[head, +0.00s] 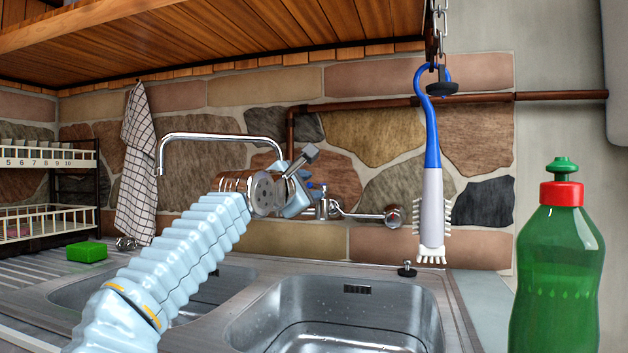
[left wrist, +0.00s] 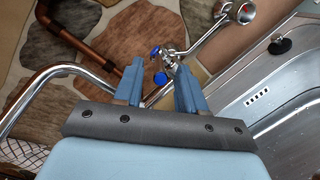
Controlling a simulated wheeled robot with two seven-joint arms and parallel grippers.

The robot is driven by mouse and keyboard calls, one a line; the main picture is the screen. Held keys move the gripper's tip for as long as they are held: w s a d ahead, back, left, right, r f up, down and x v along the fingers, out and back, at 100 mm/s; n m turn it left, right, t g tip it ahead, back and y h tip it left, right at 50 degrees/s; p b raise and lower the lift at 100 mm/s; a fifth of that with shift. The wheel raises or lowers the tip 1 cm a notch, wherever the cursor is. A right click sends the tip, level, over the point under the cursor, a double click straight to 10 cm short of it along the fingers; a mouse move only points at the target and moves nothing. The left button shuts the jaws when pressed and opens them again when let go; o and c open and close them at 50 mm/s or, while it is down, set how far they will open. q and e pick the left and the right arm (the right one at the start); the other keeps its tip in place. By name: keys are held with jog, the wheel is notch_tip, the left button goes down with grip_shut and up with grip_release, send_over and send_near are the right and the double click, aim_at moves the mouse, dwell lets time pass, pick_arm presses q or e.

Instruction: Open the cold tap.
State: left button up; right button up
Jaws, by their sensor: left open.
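The chrome wall tap (head: 222,136) has a long curved spout over the sink, and its body runs right to a round wall fitting (head: 393,216). The blue-marked cold tap handle (left wrist: 160,78) shows in the left wrist view, with a second blue part (left wrist: 155,52) just beyond it. In the head view the cold tap's chrome valve (head: 323,208) shows just right of my gripper, which partly hides that area. My left gripper (left wrist: 158,88) is open, and the handle appears between its fingertips in the picture. I cannot tell whether they touch. My right gripper is not in view.
A blue-and-white brush (head: 432,195) hangs right of the tap. A green bottle (head: 556,270) stands at the front right. A steel double sink (head: 440,300) lies below. A green sponge (head: 87,252), a checked towel (head: 137,165) and a dish rack (head: 45,222) are at left.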

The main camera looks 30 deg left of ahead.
aim_at(317, 189)
pick_arm(q)
jog(key=shift+w+a+p, duration=0.1)
jog(key=shift+w+p, duration=0.2)
jog(key=shift+w, duration=1.1)
grip_shut()
